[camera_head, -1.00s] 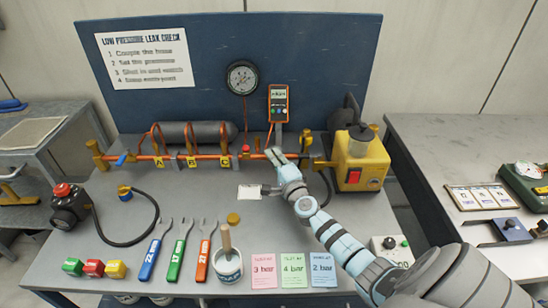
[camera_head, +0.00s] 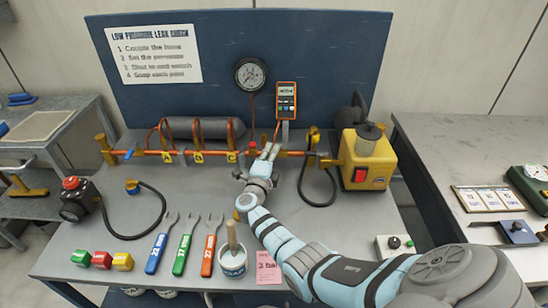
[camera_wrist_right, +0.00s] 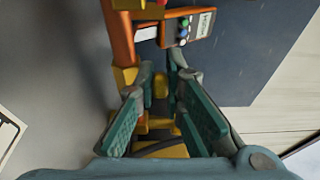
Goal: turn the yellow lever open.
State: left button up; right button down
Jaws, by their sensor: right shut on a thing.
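My right gripper (camera_head: 270,151) reaches over the bench to the copper pipe, just below the meter. In the right wrist view its two green-padded fingers (camera_wrist_right: 157,85) stand on either side of a small yellow part, the yellow lever (camera_wrist_right: 160,86). The gripper is shut on it, though the exact contact is partly hidden by the fingers. In the head view the fingers hide the lever. The copper pipe (camera_head: 205,154) runs across the back of the bench. My left gripper is not in view.
A yellow pump (camera_head: 366,160) stands right of the gripper, with a black hose looping beside it. A handheld meter (camera_head: 286,98) and a round gauge (camera_head: 250,74) are behind the pipe. Wrenches (camera_head: 185,245) and a pot with a brush (camera_head: 232,262) lie in front.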

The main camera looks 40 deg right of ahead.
jog(key=shift+w+f+m+g+h+b, duration=0.1)
jog(key=shift+f+m+g+h+b, duration=0.05)
jog(key=shift+m+g+h+b, duration=0.2)
jog(key=c, duration=1.7)
grip_release()
jog(key=shift+a, duration=0.1)
